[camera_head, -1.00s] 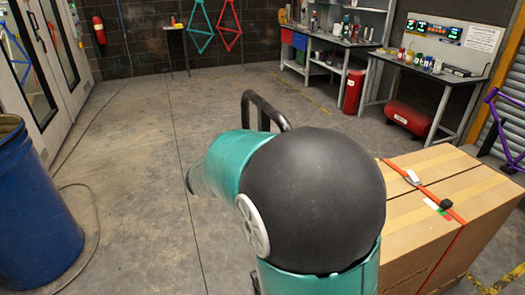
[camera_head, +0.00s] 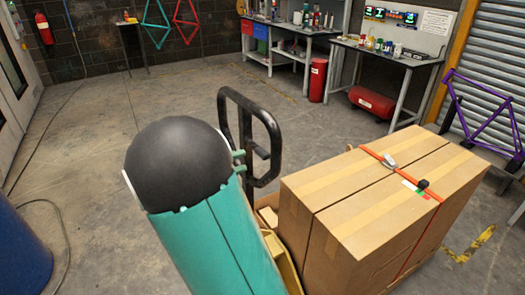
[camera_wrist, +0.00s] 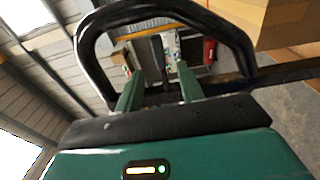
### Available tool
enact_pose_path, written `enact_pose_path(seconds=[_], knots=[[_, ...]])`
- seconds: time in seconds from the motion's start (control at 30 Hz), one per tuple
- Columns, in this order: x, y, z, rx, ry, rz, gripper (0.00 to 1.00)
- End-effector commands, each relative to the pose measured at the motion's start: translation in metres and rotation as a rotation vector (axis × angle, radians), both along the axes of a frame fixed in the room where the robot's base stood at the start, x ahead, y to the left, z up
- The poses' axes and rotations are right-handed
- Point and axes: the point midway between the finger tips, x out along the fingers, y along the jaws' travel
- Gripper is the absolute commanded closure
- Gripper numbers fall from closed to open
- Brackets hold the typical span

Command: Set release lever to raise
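The black loop handle (camera_head: 274,140) of a pallet truck stands upright in front of the boxes in the head view. A short dark bar (camera_head: 259,152) shows inside the loop; it may be the release lever, but its setting cannot be read. My gripper (camera_head: 239,161) is at the handle's left side, partly hidden by my arm. In the wrist view, my gripper (camera_wrist: 157,80) has its two green fingers apart, with the handle loop (camera_wrist: 84,50) framing them. I see nothing clearly held between them. Whether they touch the handle cannot be told.
Strapped cardboard boxes (camera_head: 385,205) stand right of the handle on a yellowish truck (camera_head: 285,262). A blue drum (camera_head: 20,250) is at the left edge. Workbenches (camera_head: 385,55) and a red tank (camera_head: 372,102) are at the back. Open floor (camera_head: 110,140) lies to the left.

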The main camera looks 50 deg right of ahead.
Motion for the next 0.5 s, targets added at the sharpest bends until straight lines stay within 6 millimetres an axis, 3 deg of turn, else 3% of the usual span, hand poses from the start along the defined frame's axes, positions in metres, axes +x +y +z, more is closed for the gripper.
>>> enact_pose_path(seconds=[0.3, 0.5], knots=[[-0.014, -0.062, 0.001, 0.001, -0.001, -0.003, 0.62], [-0.018, -0.088, 0.001, 0.001, -0.002, 0.001, 0.62]])
